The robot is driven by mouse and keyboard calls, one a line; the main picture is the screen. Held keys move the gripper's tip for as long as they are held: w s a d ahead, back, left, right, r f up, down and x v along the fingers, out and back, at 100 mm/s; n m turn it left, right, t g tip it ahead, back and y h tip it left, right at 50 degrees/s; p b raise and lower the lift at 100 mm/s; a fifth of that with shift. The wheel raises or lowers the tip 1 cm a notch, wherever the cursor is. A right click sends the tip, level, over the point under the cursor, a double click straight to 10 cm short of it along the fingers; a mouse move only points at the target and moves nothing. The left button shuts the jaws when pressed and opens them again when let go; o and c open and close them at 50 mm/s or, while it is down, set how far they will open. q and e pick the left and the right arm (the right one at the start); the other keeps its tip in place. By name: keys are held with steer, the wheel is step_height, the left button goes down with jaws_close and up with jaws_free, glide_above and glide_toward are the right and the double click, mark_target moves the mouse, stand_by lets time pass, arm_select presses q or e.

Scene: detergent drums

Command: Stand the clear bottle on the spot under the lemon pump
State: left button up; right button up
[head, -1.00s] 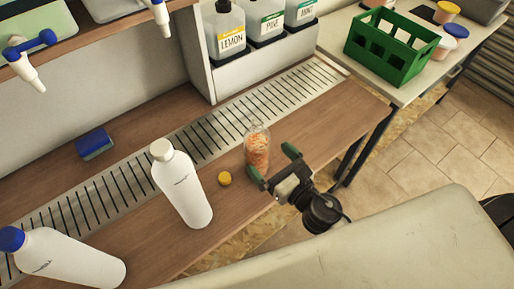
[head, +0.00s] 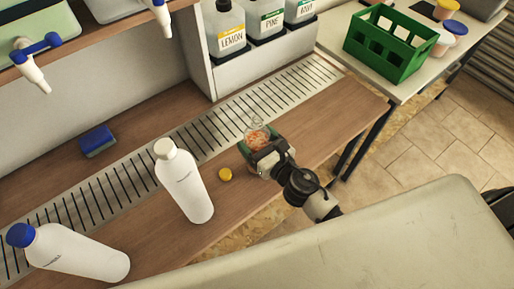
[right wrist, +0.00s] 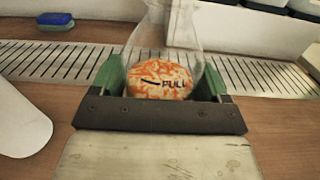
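The clear bottle (head: 257,134) has orange-and-white contents and stands upright on the wooden counter, in front of the slotted metal strip. My right gripper (head: 259,147) is low around it, one green finger on each side. In the right wrist view the bottle (right wrist: 163,65) is between the fingers, with "PULL" lettering on it; firm contact does not show. A jug labelled LEMON (head: 231,42) stands in the grey rack; its top is partly hidden or cropped. No marked spot under it can be made out. My left gripper is not in view.
A white bottle (head: 186,186) stands left of the clear bottle, with a yellow cap (head: 225,174) between them. A blue sponge (head: 97,141) lies near the wall. A green crate (head: 390,45) is on the right table.

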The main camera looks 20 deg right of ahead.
steer(key=c, duration=0.7)
steer(key=shift+r, duration=0.1)
steer(key=shift+c, duration=1.1)
steer(key=shift+r, duration=0.1)
